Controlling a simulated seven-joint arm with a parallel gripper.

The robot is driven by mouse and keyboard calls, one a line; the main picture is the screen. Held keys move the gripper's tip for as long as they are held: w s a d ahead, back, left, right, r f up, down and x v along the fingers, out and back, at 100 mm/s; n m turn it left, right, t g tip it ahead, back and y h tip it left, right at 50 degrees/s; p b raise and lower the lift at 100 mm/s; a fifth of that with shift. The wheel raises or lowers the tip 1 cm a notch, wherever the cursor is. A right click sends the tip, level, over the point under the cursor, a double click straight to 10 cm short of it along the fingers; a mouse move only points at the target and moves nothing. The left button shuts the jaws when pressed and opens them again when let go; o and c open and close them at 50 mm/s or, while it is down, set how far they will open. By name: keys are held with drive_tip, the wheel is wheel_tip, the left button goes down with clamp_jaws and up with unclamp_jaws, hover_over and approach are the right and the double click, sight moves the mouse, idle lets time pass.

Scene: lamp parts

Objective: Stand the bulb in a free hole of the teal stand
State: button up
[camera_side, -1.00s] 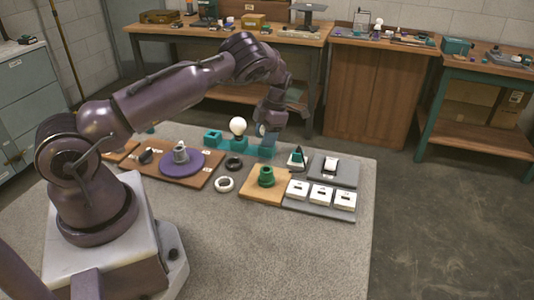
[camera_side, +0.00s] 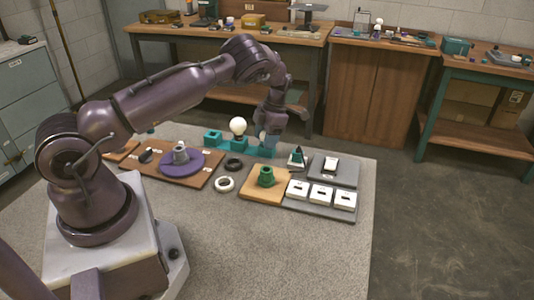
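The teal stand (camera_side: 212,138) shows as a row of teal blocks at the back of the grey table. A white round bulb (camera_side: 238,126) sits upright on the middle block. My gripper (camera_side: 264,138) points down right at the right-hand block (camera_side: 266,151), to the right of that bulb. Its fingertips are small and partly blended with the teal behind them. I cannot tell whether they are open or whether they hold anything.
A purple disc (camera_side: 190,169) with a grey metal part lies on a brown board to the left. Dark (camera_side: 234,164) and white (camera_side: 224,184) rings lie in front of the stand. White switches (camera_side: 321,195) are at right. The front table is clear.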

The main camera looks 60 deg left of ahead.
drive_tip(key=shift+o, duration=1.2)
